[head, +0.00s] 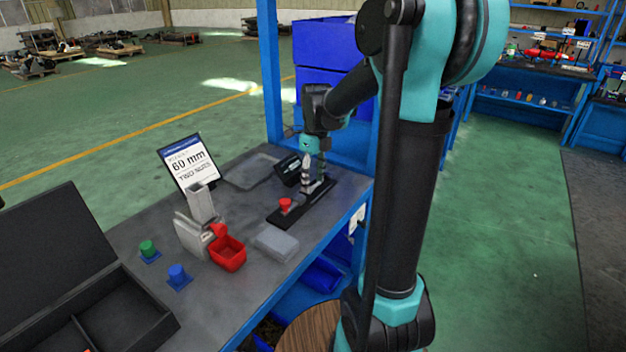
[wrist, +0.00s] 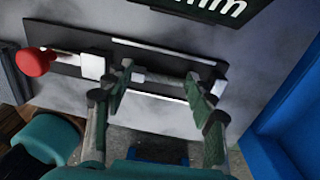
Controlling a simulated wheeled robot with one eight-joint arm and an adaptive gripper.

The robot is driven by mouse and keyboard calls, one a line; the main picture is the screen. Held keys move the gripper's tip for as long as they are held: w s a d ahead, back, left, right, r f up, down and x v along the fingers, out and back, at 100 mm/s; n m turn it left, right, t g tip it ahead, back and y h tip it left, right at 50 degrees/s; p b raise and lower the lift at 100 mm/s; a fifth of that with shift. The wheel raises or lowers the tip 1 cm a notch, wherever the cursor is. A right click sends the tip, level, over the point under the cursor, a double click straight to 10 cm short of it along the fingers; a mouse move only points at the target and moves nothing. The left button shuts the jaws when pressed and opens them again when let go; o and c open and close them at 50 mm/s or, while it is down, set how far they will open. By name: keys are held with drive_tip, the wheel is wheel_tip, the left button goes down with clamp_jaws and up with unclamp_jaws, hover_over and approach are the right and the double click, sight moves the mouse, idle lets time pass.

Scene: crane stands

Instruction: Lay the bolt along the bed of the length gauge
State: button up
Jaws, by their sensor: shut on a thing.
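The length gauge (head: 272,219) is a dark narrow base near the table's right edge, with a red knob (head: 285,204) at its near end. In the wrist view the gauge (wrist: 148,46) runs across below the fingers, with the red knob (wrist: 36,62) and a pale block at left. My gripper (head: 314,184) is low over the far part of the gauge, pointing down. In the wrist view my gripper (wrist: 158,74) is shut on a grey rod, apparently the bolt (wrist: 160,80), which lies in line with the bed. Whether it touches the bed I cannot tell.
A dark display (head: 288,169) stands beside the gauge. An order sign (head: 188,161) reads 60 mm, two nuts. A blue post stands behind.

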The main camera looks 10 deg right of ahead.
drive_tip(key=o, duration=1.2)
drive_tip(key=shift+f, duration=0.1)
drive_tip(key=shift+c, duration=0.2)
wheel_tip(320, 180, up, 12)
drive_tip(key=shift+w+d, duration=0.3)
